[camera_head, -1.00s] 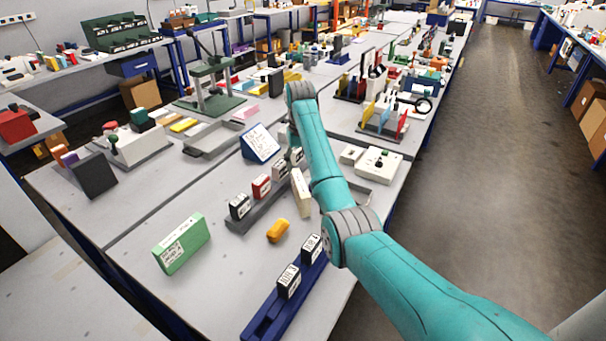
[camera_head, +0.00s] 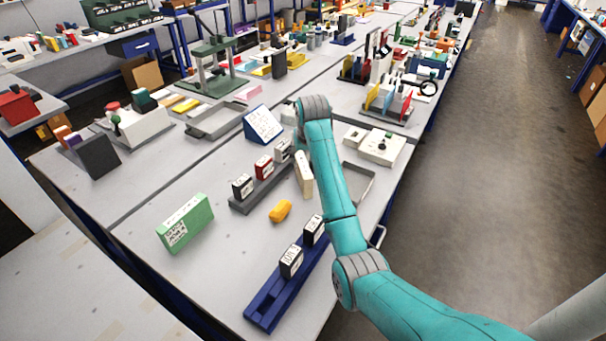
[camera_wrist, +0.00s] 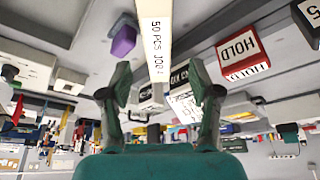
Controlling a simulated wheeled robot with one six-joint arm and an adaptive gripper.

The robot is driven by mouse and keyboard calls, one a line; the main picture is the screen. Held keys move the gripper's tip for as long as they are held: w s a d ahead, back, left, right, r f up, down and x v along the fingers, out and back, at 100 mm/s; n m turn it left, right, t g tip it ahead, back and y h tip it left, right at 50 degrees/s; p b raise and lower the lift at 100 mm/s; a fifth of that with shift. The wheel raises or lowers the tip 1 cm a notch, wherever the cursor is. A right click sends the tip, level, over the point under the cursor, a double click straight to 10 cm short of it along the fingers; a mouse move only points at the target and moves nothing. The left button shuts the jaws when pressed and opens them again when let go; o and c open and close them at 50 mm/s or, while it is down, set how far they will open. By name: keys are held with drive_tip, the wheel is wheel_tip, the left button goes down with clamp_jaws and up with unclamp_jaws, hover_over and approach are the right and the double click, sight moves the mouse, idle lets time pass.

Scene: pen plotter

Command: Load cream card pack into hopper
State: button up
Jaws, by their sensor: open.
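The cream card pack (camera_head: 304,175) stands upright on the table beside the right end of the dark grey rack in the head view. In the wrist view the cream pack (camera_wrist: 156,40), with a printed face, hangs in from the top edge. My gripper (camera_wrist: 160,80) is open. Its two fingers lie left and right of the pack's near end, with gaps showing on both sides. In the head view the gripper is hidden behind my arm. I cannot tell which thing is the hopper.
Labelled blocks stand in the grey rack (camera_head: 240,206) and the blue rail (camera_head: 262,312). A yellow piece (camera_head: 280,211), a green box (camera_head: 185,223) and a blue sign (camera_head: 263,124) stand nearby. A white device (camera_head: 376,147) is to the right.

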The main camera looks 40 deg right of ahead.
sight(303, 164)
drive_tip(key=shift+x, duration=3.15)
drive_tip(key=shift+s+f, duration=0.1)
drive_tip(key=shift+f, duration=0.2)
clamp_jaws()
